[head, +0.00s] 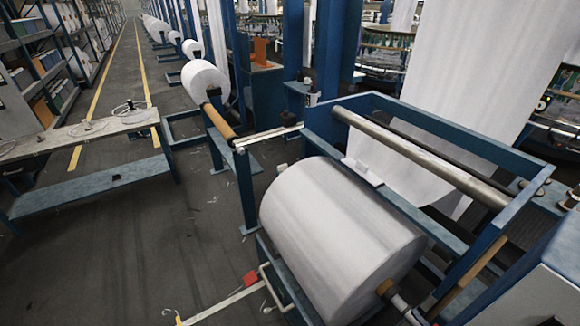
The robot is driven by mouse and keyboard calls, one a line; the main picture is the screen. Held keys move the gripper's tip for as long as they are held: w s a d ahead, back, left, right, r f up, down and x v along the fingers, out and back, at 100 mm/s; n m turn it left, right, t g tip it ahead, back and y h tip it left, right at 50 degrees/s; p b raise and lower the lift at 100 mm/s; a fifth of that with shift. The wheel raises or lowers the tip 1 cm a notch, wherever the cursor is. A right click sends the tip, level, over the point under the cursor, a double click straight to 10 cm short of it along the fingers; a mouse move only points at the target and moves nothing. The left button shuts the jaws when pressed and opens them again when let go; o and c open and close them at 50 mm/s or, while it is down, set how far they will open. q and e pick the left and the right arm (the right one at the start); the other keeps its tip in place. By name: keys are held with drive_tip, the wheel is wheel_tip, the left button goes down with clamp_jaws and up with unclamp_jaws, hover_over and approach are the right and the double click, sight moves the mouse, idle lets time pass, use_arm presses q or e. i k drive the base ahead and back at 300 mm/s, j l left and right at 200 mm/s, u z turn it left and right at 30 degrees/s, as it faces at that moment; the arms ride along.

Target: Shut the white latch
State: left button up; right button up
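I cannot tell for certain which part is the white latch. A thin white bar (269,136) runs level between a blue post (246,190) and the left corner of the blue loom frame (318,122). A second pale bar with a bent handle (262,284) lies low at the front left of the large white fabric roll (335,235), next to a small red piece (251,278). A small white piece (364,172) sits at the roll's upper right, inside the frame. Neither of my grippers is in view.
A wooden-topped bench (75,135) with a blue lower shelf stands at left. More white rolls (204,80) recede along the aisle. A metal roller (425,158) crosses the frame above the big roll. The dark floor (130,255) at front left is mostly clear.

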sight(284, 167)
drive_tip(key=k+j+z, duration=0.2)
drive_tip(key=j, duration=0.25)
drive_tip(key=j+z, duration=0.2)
drive_tip(key=j, duration=0.3)
drive_tip(key=j+z, duration=0.3)
drive_tip(key=j, duration=0.35)
drive_tip(key=j+z, duration=0.3)
drive_tip(key=j, duration=0.3)
drive_tip(key=i+j+z, duration=0.25)
drive_tip(key=j, duration=0.25)
drive_tip(key=j+z, duration=0.3)
drive_tip(key=j, duration=0.15)
drive_tip(key=i+j+z, duration=0.65)
drive_tip(key=i+j, duration=0.05)
